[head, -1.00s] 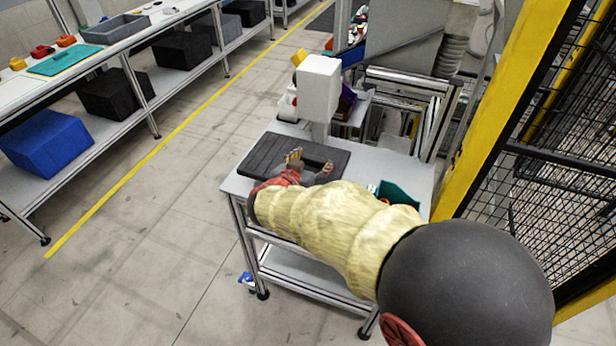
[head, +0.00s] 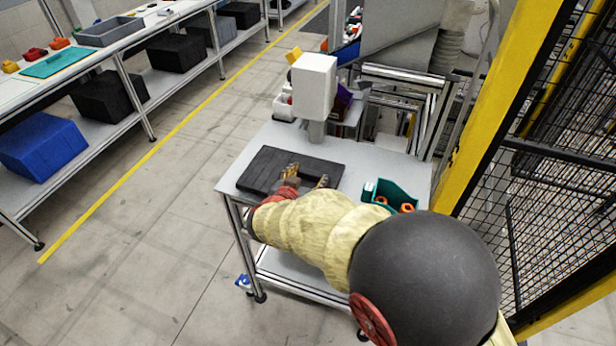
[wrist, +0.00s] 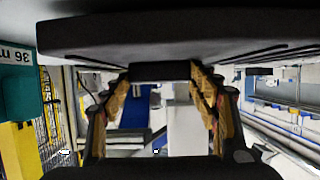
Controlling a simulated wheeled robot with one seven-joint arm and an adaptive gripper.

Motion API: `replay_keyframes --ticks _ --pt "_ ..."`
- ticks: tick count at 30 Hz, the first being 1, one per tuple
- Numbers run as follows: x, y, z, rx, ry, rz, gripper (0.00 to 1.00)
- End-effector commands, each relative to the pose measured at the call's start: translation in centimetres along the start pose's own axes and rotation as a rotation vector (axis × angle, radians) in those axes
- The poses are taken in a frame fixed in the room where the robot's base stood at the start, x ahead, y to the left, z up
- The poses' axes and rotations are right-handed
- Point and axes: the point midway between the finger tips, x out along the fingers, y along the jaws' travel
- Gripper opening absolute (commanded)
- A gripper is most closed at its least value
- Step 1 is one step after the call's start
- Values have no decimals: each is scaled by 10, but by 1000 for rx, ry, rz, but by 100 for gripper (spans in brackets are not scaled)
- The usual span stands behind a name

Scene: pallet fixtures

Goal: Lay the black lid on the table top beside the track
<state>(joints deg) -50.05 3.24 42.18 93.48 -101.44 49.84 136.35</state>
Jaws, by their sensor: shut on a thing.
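The black lid (head: 262,170) is a flat dark slab over the left part of the grey table top (head: 375,160). My gripper (head: 307,176) is at the lid's near right side. In the wrist view, the lid (wrist: 180,35) spans the top of the picture, and my gripper (wrist: 162,85) is shut on a short black block, seemingly the lid's handle, between its fingertips. The lid looks about level. I cannot tell whether it touches the table. I cannot clearly make out the track.
A white box on a post (head: 313,88) stands behind the lid. A teal bin (head: 398,193) with orange parts sits on the table to the right. A yellow post with black mesh fence (head: 475,125) is close on the right. Open floor lies to the left.

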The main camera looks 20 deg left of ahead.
Motion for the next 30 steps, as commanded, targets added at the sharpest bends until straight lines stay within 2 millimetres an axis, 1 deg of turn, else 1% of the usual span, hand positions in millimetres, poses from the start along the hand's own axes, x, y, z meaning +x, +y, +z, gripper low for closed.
replay_keyframes --ticks 1,2,3,11,24,26,29,30 --pt "0 -1 0 3 3 -1 16" --pt "1 0 1 0 0 0 61" --pt "0 0 1 0 0 0 63" --pt "0 0 1 0 0 0 78" --pt "-1 0 -2 0 -1 0 78" --pt "-8 -1 -3 1 0 -2 78" --pt "-26 -1 -3 0 1 -3 78" --pt "-35 -1 -3 0 1 -4 78"
